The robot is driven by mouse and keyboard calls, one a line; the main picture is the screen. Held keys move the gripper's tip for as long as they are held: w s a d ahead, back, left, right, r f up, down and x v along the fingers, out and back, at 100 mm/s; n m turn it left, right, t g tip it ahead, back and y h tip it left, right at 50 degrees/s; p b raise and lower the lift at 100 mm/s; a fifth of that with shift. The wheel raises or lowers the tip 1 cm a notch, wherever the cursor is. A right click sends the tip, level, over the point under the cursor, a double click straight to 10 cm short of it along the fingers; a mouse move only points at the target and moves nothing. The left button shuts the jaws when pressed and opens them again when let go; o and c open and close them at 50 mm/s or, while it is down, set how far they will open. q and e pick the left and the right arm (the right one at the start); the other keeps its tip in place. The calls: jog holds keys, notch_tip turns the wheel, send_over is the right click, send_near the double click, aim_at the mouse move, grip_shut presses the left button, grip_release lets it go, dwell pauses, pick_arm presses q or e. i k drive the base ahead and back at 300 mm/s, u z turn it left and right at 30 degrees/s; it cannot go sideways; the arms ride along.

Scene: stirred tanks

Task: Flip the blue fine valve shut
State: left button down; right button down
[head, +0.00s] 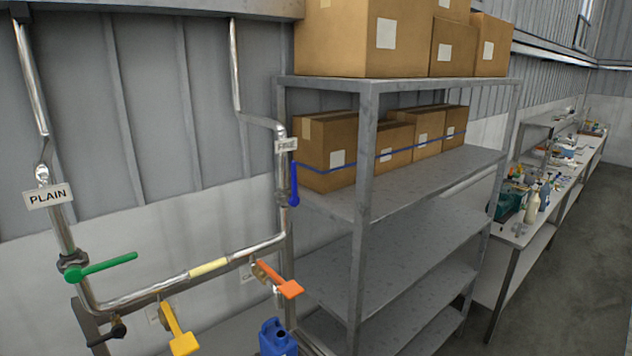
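The blue valve handle (294,184) is on the vertical pipe left of the shelf rack, in the middle of the head view. The handle stands nearly upright, roughly in line with its pipe. A small white tag (286,145) sits on the pipe just above it; its lettering is too small to read surely. Neither of my grippers shows in the head view.
A green handle (108,265) lies across the pipe under the PLAIN tag (48,196). Yellow (180,331), orange (279,281) and black (107,333) handles and a blue jug (277,339) are lower. A metal rack (365,160) with cartons stands close right of the blue handle.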

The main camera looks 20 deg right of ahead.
aim_at(294, 180)
jog(key=k, duration=1.15)
jog(key=z, duration=0.4)
jog(key=i, duration=0.3)
jog(key=z, duration=0.65)
jog(key=i, duration=1.35)
jog(key=u, duration=0.9)
jog(key=i, duration=0.45)
jog(key=u, duration=0.45)
